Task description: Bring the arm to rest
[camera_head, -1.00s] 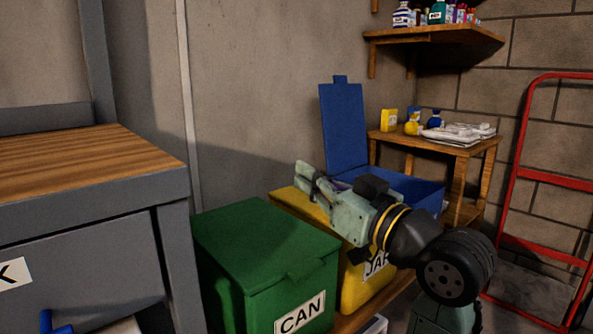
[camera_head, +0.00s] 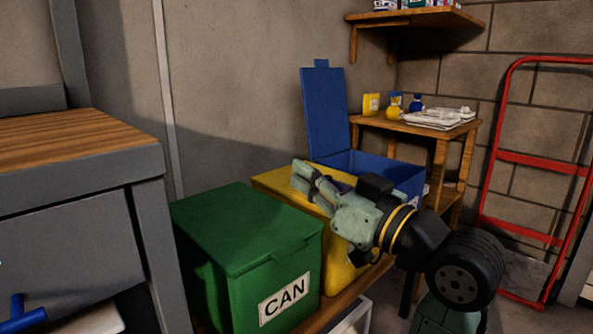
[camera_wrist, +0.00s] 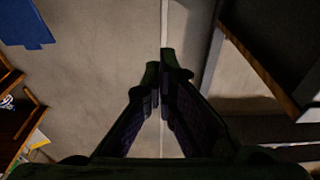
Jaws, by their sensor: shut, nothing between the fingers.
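My gripper (camera_head: 303,180) is pale green and dark, held up in front of the yellow bin (camera_head: 276,182), its fingers pointing up and left. In the wrist view my gripper (camera_wrist: 163,62) has its fingertips together with nothing between them, facing the grey wall. My forearm hides part of the yellow bin and its label. I cannot tell whether the gripper touches the bin.
A closed green bin (camera_head: 245,235) marked CAN stands left of the yellow bin. A blue bin (camera_head: 385,172) behind has its lid up. A workbench (camera_head: 70,150) is at left, a wooden side table (camera_head: 440,128) and red hand truck (camera_head: 530,160) at right.

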